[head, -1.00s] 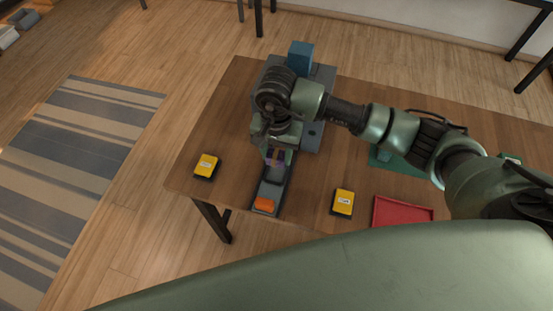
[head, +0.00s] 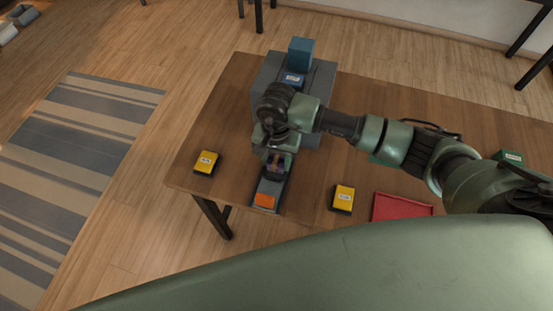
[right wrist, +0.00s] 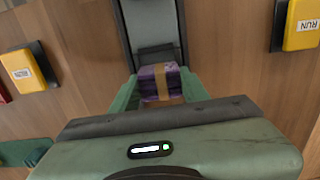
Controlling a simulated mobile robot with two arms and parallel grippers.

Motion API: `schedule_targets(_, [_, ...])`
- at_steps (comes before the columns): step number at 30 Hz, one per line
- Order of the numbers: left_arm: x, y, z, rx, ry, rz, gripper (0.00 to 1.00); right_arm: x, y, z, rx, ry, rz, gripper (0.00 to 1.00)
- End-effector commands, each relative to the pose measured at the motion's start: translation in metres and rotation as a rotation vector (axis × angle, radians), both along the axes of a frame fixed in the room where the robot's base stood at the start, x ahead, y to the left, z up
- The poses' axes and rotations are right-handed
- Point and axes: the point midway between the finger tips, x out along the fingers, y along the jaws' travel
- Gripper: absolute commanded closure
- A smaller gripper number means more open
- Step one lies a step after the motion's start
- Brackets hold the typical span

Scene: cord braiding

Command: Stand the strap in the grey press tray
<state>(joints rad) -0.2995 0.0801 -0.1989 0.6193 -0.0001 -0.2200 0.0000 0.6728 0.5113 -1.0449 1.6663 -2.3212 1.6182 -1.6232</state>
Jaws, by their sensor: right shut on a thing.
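The strap (right wrist: 160,80) is a purple bundle with a tan band across it. My right gripper (head: 277,161) is shut on it, with a green finger on each side in the right wrist view. The strap shows as a small dark purple patch in the head view. The grey press tray (head: 271,187) is a long narrow channel near the front table edge; it also shows in the right wrist view (right wrist: 152,22). The gripper and strap are over its back part. I cannot tell whether the strap touches the tray floor. My left gripper is not in view.
An orange block (head: 265,201) marks the tray's front end. Yellow labelled blocks stand left (head: 206,162) and right (head: 343,198) of it. A red tray (head: 402,207) lies further right. A grey station (head: 322,85) with a blue block (head: 301,55) stands behind my arm.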

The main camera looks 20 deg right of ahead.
Motion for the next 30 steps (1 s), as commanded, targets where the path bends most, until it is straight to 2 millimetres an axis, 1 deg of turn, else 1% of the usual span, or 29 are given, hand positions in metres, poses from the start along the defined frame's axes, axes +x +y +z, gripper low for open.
schedule_targets(2, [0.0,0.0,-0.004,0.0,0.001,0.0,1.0,0.0,0.0,-0.003,0.0,0.0,0.001,0.84])
schedule_targets(3, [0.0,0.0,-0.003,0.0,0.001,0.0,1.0,0.0,0.0,-0.002,0.0,0.0,0.001,0.47])
schedule_targets(4, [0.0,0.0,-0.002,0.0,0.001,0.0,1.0,0.0,0.0,-0.002,0.001,0.001,0.0,0.39])
schedule_targets(5, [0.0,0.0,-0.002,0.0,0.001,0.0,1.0,0.0,0.0,-0.002,0.001,0.001,0.0,0.33])
schedule_targets(14, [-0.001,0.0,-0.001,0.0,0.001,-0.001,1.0,0.0,0.0,-0.001,0.0,0.0,0.0,0.33])
schedule_targets(17, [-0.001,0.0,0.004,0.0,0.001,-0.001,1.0,0.0,0.0,0.004,0.0,0.0,0.0,0.33])
schedule_targets(20, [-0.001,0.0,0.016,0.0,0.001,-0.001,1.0,0.0,0.0,0.013,0.001,0.001,0.0,0.33])
schedule_targets(21, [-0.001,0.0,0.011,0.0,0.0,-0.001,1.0,0.001,0.0,0.015,0.001,-0.003,0.001,0.33])
schedule_targets(23, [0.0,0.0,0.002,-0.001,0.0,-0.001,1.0,0.002,0.0,0.026,0.002,-0.007,0.003,0.33])
schedule_targets(30, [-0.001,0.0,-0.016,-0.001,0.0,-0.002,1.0,0.002,0.0,0.082,0.0,-0.009,0.003,0.33])
